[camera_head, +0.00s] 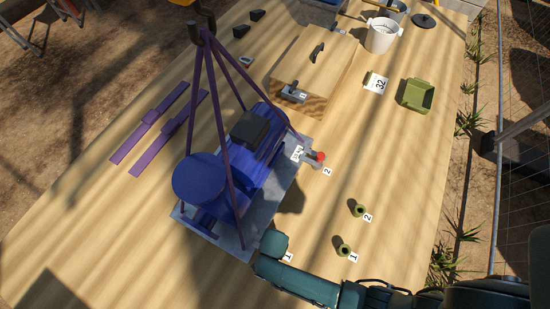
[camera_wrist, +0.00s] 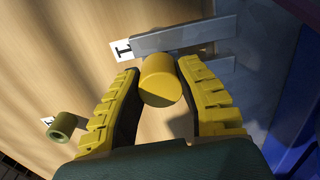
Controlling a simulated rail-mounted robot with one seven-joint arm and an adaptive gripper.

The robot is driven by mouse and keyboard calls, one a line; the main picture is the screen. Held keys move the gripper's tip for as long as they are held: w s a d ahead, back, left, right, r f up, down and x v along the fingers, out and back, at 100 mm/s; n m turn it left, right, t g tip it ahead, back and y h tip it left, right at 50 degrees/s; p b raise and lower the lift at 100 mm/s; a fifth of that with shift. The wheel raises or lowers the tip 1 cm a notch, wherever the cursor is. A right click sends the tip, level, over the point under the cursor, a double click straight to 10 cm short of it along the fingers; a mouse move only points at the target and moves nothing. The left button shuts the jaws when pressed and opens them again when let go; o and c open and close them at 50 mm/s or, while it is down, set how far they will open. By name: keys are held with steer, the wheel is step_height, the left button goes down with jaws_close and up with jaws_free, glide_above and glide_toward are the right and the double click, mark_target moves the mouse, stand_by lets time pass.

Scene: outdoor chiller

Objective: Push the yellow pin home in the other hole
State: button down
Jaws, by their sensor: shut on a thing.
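The yellow pin (camera_wrist: 160,84) shows in the wrist view as a short, thick cylinder. My gripper (camera_wrist: 163,72) is shut on it, with one yellow, dark-padded finger on each side. The pin's near end faces the camera; its far end is hidden, so I cannot tell whether it is in a hole. A grey metal bracket (camera_wrist: 180,38) with two bars lies just beyond the fingertips, beside label 1 (camera_wrist: 122,49). In the head view my arm hides the pin and this bracket. A red-topped pin (camera_head: 319,157) stands at the plate's other corner, by label 2 (camera_head: 327,171).
A blue pump (camera_head: 258,150) under a purple tripod (camera_head: 232,130) sits on a grey base plate (camera_head: 240,240). Olive holders (camera_head: 344,250) and (camera_head: 359,210) stand to the right; one shows in the wrist view (camera_wrist: 66,126). A wooden box (camera_head: 310,65) and green tray (camera_head: 417,96) are farther back.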

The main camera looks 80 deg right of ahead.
steer(key=shift+f, duration=0.2)
steer(key=shift+c, duration=1.2)
jaws_free()
step_height(320, 180, up, 7)
steer(key=p, duration=0.7)
steer(key=shift+a+r+p, duration=0.1)
steer(key=shift+r+p, duration=0.05)
steer(key=shift+p, duration=0.25)
